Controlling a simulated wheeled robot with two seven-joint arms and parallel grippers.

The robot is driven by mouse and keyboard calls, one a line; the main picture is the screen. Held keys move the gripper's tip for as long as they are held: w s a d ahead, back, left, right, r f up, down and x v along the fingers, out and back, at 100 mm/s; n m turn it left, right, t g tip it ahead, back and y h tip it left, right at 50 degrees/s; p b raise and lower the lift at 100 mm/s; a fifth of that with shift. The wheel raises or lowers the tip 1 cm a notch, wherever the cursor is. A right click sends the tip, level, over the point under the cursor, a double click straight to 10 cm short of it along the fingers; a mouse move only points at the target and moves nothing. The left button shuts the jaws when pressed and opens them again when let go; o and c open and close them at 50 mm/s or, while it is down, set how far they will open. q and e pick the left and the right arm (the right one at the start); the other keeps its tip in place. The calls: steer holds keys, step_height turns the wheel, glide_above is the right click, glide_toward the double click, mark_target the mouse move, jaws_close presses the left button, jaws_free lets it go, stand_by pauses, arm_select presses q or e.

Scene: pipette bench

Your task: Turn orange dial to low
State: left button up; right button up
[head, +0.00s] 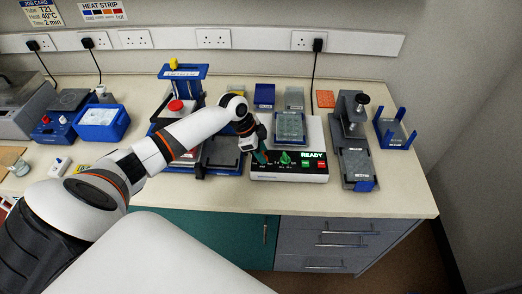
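A white device (318,138) with a dark front panel stands near the bench's front edge, right of centre. A green dial (286,158) shows on the panel, left of the display. I cannot make out an orange dial; the panel's left end is partly covered by my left gripper. My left gripper (262,156) points down at that left end, just left of the green dial. Its fingers are too small and dark to tell open from shut, or whether they touch anything. My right gripper is not in view.
A plate (290,126) sits on top of the device. A grey apparatus (352,125) stands close on its right, with a blue rack (395,129) beyond. A blue-framed stand (183,72) is behind my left arm. A blue tray (101,123) is at the left.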

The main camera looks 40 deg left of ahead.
arm_select(q)
steer(key=c, duration=0.6)
steer(key=shift+w+f+m+g+h+b, duration=0.1)
steer(key=shift+m+g+h+b, duration=0.25)
steer(key=shift+m+b, duration=0.75)
steer(key=m+g+b, duration=0.1)
steer(key=m+b, duration=0.1)
steer(key=m, duration=0.1)
steer(key=shift+w+m+g, duration=0.1)
steer(key=shift+m+g, duration=0.15)
steer(key=shift+m, duration=0.05)
steer(key=m+g+b, duration=0.1)
steer(key=m+b, duration=0.1)
steer(key=m, duration=0.1)
steer(key=shift+w, duration=0.1)
steer(key=shift+m+g+b, duration=0.7)
steer(key=shift+m+b, duration=0.15)
steer(key=shift+m, duration=0.65)
